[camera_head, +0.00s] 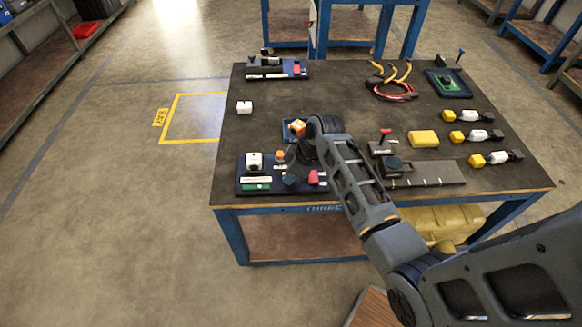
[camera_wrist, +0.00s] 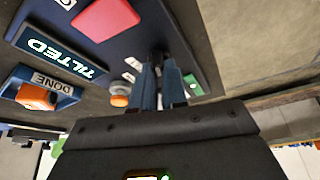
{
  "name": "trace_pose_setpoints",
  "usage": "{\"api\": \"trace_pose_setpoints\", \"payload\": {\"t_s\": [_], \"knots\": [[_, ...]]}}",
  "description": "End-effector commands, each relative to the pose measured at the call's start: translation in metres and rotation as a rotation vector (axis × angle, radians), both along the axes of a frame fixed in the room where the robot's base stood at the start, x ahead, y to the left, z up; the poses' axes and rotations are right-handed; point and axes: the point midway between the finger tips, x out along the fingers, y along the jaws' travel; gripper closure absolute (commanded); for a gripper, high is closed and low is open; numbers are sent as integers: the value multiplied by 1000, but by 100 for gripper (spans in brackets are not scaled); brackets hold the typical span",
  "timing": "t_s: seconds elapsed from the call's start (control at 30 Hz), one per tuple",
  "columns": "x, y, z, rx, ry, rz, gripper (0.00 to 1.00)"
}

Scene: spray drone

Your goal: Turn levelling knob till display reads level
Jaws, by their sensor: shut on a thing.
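The levelling device is a dark blue base plate (camera_head: 243,187) at the near left of the table. In the wrist view, its display (camera_wrist: 58,55) reads TILTED, beside a red block (camera_wrist: 105,14). My gripper (camera_wrist: 160,90) points down at the plate and is shut on a small dark upright part, which I take for the levelling knob; the fingers hide most of it. A round orange part (camera_wrist: 120,97) is just left of the fingers, and a green label (camera_wrist: 192,83) is to their right. In the head view, my arm hides part of the plate.
A blue tray marked DONE (camera_wrist: 48,78) holds an orange piece (camera_wrist: 36,95) behind the device. A grey ruled plate (camera_head: 432,174) and a yellow block (camera_head: 423,138) are to the right. The table's middle is fairly clear.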

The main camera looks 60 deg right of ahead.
Motion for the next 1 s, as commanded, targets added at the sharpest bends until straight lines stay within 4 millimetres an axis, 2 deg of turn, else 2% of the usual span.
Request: {"api": "trace_pose_setpoints", "payload": {"t_s": [0.2,0.53,0.57,0.8,1.0], "knots": [[0,1,1,1,0,-112,100],[0,1,0,1,-1,-121,100],[0,1,0,1,-1,-121,84],[0,1,0,1,-1,-121,62],[0,1,0,0,-1,-120,62]]}}
